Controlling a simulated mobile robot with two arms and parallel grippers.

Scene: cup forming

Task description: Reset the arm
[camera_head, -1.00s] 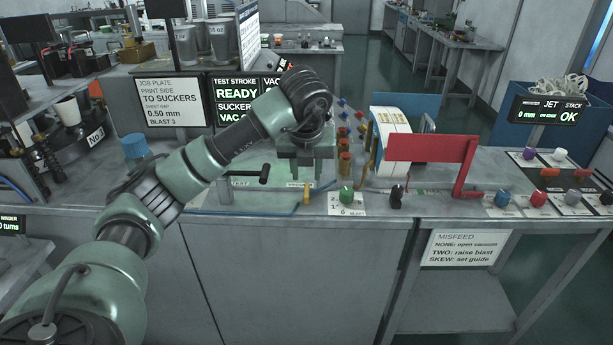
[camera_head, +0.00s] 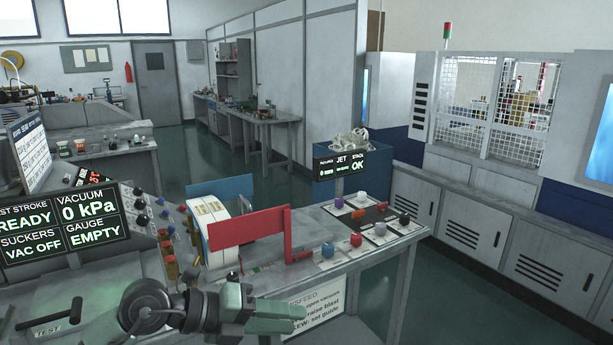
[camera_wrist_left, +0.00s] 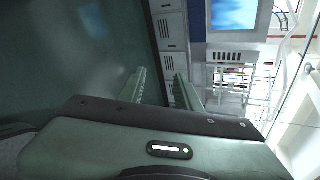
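My left arm reaches in along the bottom of the head view, and its green-grey left gripper (camera_head: 298,317) points right, in front of the bench edge. In the left wrist view the two fingers (camera_wrist_left: 160,88) stand apart with nothing between them, so it is open and empty. Beyond them are the floor and white cabinets (camera_wrist_left: 174,42). My right arm and gripper are not in view.
A bench with a red plate (camera_head: 248,228), several coloured knobs (camera_head: 356,240) and a status screen (camera_head: 62,222) lies behind the arm. A blue bin (camera_head: 330,185) stands behind it. Open floor (camera_head: 455,290) lies to the right, before the cabinets (camera_head: 480,215).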

